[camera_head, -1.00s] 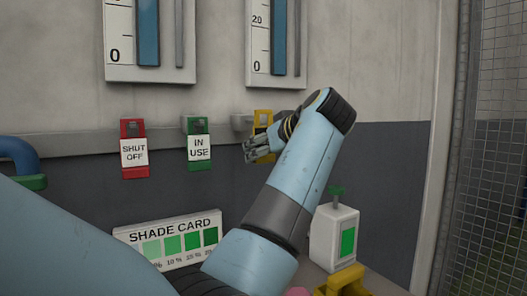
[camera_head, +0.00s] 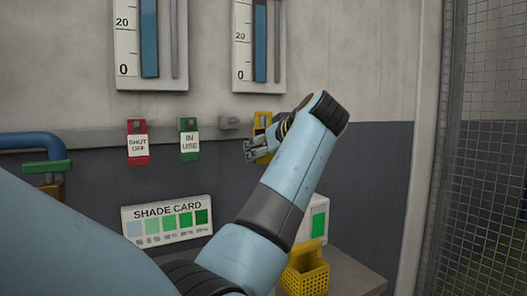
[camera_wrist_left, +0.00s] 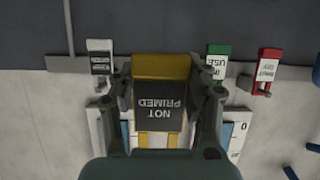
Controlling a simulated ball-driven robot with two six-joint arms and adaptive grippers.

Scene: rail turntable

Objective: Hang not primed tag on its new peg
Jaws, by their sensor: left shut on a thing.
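The tag is in front of the wall rail, right of a bare grey peg (camera_head: 229,123) in the head view. I cannot tell whether the tag touches the rail or a peg. My right gripper is not in view.
A red SHUT OFF tag (camera_head: 137,142) and a green IN USE tag (camera_head: 190,139) hang left of the bare peg. A white tag with a dark label (camera_wrist_left: 100,58) shows in the wrist view. Gauges (camera_head: 258,45) are above; a yellow basket (camera_head: 308,274) is below.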

